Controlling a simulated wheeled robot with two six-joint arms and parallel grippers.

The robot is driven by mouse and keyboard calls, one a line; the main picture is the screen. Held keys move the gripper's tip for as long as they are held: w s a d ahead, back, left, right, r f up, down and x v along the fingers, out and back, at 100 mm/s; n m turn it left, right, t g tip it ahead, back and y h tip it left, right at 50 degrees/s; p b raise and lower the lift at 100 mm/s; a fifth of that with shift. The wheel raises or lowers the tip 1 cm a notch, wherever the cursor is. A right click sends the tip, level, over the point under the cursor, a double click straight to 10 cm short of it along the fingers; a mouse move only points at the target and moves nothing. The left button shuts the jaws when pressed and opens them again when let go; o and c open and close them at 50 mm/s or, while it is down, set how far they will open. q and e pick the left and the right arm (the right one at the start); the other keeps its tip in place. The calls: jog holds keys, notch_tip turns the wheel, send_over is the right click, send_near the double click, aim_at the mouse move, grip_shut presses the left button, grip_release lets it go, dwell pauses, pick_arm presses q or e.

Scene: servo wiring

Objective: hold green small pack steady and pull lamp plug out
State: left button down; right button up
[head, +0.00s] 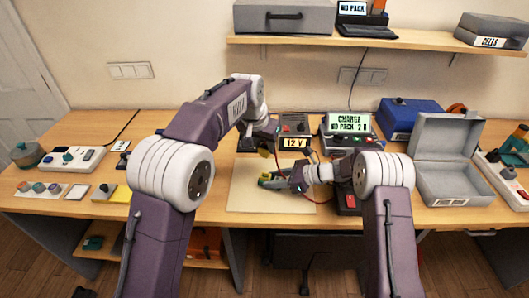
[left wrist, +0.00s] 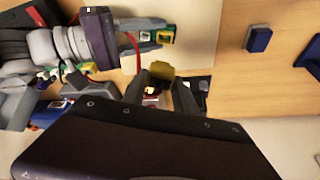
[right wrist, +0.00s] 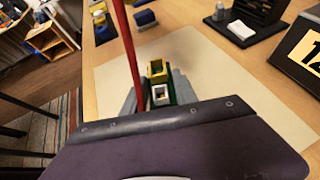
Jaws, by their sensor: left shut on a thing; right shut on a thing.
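The green small pack (head: 268,181) is low over the pale mat, at the tip of my right gripper (head: 283,180). My right gripper (right wrist: 155,92) is shut on the pack, whose yellow socket end (right wrist: 157,70) points away from it. That end also shows in the left wrist view (left wrist: 165,37). My left gripper (head: 266,145) is above and behind the pack, shut on a yellow plug (left wrist: 160,69), which I take to be the lamp plug. The plug and pack look apart. A red cable (left wrist: 134,50) runs close to the left fingers; where it joins the plug is hidden.
The pale mat (head: 243,197) lies mid-table. Behind it stand a 12 V unit (head: 293,143) and a charger with a lit screen (head: 348,123). An open grey case (head: 455,185) is at the right. Small parts lie at the left. The mat's left part is clear.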

jog(key=o, duration=1.1)
jog(key=shift+f, duration=0.1)
jog(key=shift+c, duration=0.2)
jog(key=v, duration=1.2)
